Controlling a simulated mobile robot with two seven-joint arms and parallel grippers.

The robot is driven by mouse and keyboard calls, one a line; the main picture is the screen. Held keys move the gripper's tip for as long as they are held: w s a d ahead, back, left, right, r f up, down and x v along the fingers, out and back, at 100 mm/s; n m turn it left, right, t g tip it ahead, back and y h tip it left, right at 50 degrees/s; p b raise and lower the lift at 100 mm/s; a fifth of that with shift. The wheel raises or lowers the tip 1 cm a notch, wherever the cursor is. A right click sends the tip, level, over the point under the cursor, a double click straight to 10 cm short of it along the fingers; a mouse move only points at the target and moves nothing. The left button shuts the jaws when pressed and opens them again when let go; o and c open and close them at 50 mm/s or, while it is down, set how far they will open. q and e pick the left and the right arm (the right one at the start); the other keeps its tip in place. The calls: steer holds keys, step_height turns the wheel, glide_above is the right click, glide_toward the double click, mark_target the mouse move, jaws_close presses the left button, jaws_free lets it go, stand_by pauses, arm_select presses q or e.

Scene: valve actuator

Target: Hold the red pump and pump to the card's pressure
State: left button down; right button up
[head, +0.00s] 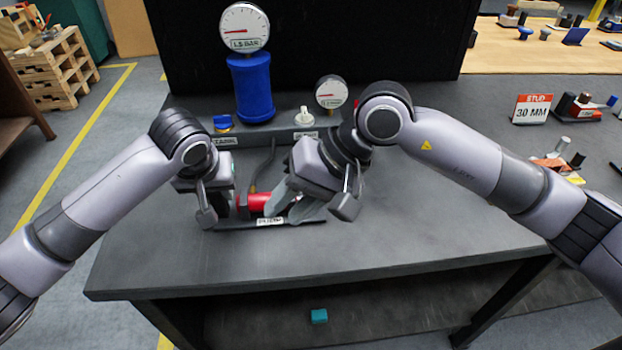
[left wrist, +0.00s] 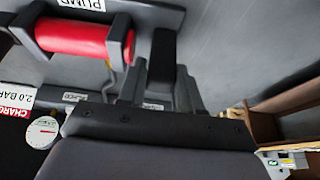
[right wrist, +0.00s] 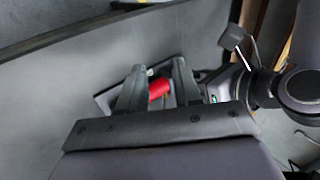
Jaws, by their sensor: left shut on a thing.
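The red pump (head: 258,203) lies on its dark base with a PUMP label at the front of the bench. My left gripper (head: 236,203) is at its left end. In the left wrist view the red barrel (left wrist: 75,38) sits between grey end blocks, and my left gripper (left wrist: 163,85) is shut on a dark bar (left wrist: 164,55), apparently the pump handle. My right gripper (head: 288,208) is open at the barrel's right; in the right wrist view red shows between its fingers (right wrist: 158,88). The card (left wrist: 14,105) reads CHARGE 2.0 BAR, beside the small gauge (head: 331,92).
A blue tank (head: 252,85) carries a large gauge (head: 244,27) with a label that seems to read 1.5 BAR. A white-topped valve (head: 304,117) stands behind the pump. The bench front is clear.

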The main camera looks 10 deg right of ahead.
steer(key=w+d+r+n+t+h, duration=0.3)
steer(key=w+d+r+t+h, duration=0.1)
steer(key=w+d+r+h, duration=0.15)
steer(key=shift+h, duration=0.25)
steer(key=x, duration=1.2)
steer(key=shift+w+f, duration=0.1)
steer(key=shift+w, duration=0.15)
jaws_close()
